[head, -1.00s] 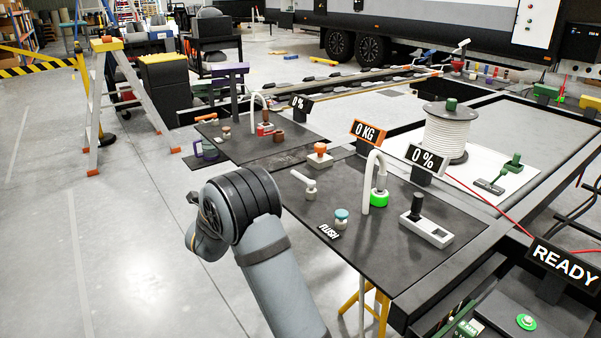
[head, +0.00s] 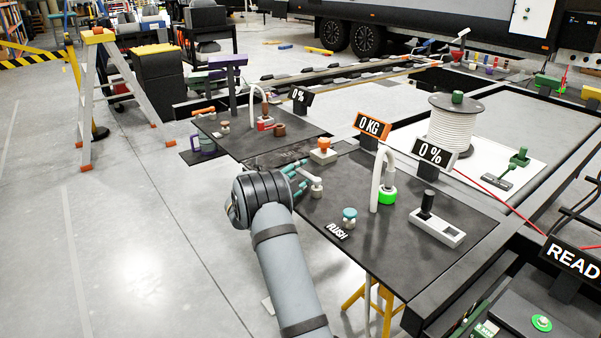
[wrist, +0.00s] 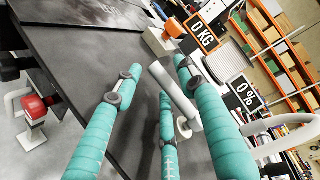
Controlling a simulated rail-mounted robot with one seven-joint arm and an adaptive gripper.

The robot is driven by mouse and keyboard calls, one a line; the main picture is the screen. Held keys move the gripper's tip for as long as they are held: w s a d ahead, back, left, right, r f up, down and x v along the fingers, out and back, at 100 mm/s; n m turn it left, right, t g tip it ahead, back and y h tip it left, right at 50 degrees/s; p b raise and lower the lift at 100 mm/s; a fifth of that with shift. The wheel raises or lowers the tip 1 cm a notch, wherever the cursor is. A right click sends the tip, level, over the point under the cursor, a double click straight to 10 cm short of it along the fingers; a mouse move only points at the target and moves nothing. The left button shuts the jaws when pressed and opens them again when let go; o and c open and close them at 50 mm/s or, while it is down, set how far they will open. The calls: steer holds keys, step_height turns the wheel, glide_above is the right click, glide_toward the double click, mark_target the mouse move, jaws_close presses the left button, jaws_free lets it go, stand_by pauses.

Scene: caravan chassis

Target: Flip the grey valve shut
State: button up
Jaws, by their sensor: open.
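The grey valve (head: 313,187) stands on the dark bench panel, a pale lever handle on a small round base. In the wrist view its handle (wrist: 174,92) slants between my teal fingers, with the round base (wrist: 184,127) just below. My gripper (head: 301,178) is at the panel's left edge, right beside the valve. In the wrist view my gripper (wrist: 158,78) is open, its fingers spread around the handle. I cannot tell whether any finger touches it.
An orange-topped knob (head: 323,151) stands just behind the valve. A teal flush button (head: 349,217) is in front right. A white hooked pipe (head: 376,180) and a black-handled lever box (head: 437,228) stand further right. Open floor lies left.

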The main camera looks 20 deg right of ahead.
steer(key=shift+w+d+f, duration=0.15)
steer(key=shift+w+d, duration=0.2)
steer(key=shift+d, duration=0.1)
steer(key=c, duration=0.4)
jaws_close()
stand_by(0.3)
